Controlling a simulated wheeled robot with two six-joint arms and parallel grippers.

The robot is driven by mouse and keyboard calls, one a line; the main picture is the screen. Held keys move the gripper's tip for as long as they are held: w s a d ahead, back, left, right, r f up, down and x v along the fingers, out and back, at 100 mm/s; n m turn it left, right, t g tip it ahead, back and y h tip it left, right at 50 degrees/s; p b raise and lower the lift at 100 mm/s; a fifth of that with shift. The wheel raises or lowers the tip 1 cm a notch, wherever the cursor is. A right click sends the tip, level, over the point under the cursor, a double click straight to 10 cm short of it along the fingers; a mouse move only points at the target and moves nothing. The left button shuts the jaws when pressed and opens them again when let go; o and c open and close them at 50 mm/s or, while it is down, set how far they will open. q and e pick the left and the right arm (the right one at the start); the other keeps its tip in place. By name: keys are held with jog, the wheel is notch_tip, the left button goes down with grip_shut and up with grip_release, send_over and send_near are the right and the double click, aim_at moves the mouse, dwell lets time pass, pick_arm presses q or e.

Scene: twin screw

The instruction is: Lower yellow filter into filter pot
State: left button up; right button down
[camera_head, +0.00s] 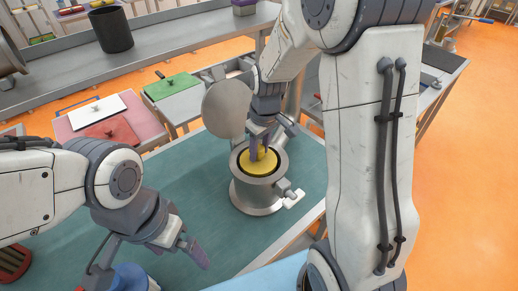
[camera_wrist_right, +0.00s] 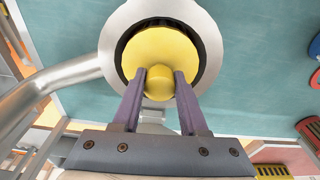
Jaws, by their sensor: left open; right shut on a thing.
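The yellow filter (camera_head: 265,166) is a round disc with a knob, and it sits within the mouth of the metal filter pot (camera_head: 258,195) on the green tabletop. In the right wrist view the filter (camera_wrist_right: 151,45) lies inside the pot's rim (camera_wrist_right: 208,42), with a dark ring showing around it. I cannot tell whether it touches the bottom. My right gripper (camera_head: 260,152) is shut on the filter's knob from above; its fingers (camera_wrist_right: 159,78) flank the knob. My left gripper (camera_head: 186,250) is open and empty, low over the table left of the pot.
A round grey plate (camera_head: 227,108), like a raised lid, stands up behind the pot. A blue object (camera_head: 132,278) is partly hidden under my left gripper. A shelf with a black cup (camera_head: 111,29) runs behind. The green tabletop (camera_head: 185,170) is clear left of the pot.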

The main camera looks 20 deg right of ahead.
jog(key=shift+f, duration=0.25)
jog(key=shift+c, duration=1.8)
grip_release()
